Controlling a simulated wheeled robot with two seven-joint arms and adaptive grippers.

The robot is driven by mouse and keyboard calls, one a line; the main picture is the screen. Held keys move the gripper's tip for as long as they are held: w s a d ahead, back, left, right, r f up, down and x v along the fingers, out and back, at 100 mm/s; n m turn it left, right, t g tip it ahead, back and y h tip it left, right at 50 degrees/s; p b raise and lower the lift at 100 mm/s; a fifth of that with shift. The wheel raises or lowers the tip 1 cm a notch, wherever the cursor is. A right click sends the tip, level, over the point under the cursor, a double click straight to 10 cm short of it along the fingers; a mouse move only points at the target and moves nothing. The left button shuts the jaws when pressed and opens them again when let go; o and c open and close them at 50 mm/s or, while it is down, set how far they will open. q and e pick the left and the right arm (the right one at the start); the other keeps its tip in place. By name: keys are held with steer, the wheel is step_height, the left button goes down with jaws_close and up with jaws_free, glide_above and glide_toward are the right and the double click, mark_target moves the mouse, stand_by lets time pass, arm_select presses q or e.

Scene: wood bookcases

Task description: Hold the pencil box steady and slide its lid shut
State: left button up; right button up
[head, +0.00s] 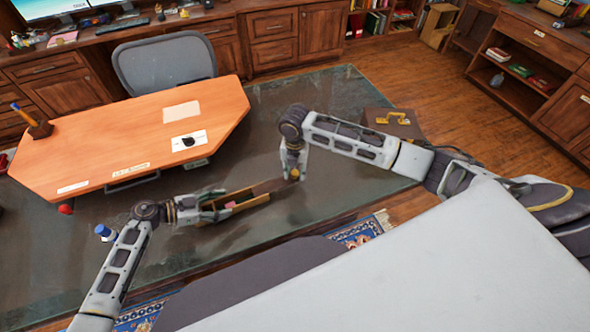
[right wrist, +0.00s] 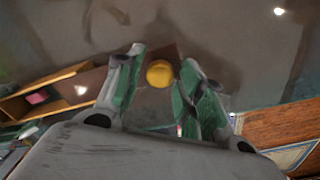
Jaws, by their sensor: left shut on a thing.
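The pencil box (head: 247,200) is a narrow wooden box on or just above the glass table. Its top is partly open, and a pink item (right wrist: 38,97) shows inside. The dark brown lid (head: 268,187) sticks out of the box's right end, and a yellow knob (right wrist: 159,73) is at its far end. My left gripper (head: 213,205) is shut on the box's left end. My right gripper (head: 292,172) is at the lid's outer end. In the right wrist view its green-padded fingers (right wrist: 161,58) stand apart on either side of the knob, with narrow gaps visible.
An orange wooden desk board (head: 130,135) lies behind the box. A brown case with a yellow handle (head: 392,122) stands to the right, near my right forearm. The glass table (head: 330,200) is clear around the lid.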

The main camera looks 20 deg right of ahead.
jaws_close()
arm_select(q)
steer(key=shift+d, duration=0.1)
arm_select(e)
glide_toward(259, 191)
step_height(259, 191, down, 6)
steer(key=shift+w+a+r, duration=0.1)
steer(key=shift+a+r, duration=0.05)
steer(key=shift+r, duration=0.1)
stand_by(0.3)
steer(key=shift+o, duration=1)
jaws_free()
steer(key=shift+o, duration=0.9)
steer(key=shift+r, duration=0.15)
step_height(259, 191, up, 12)
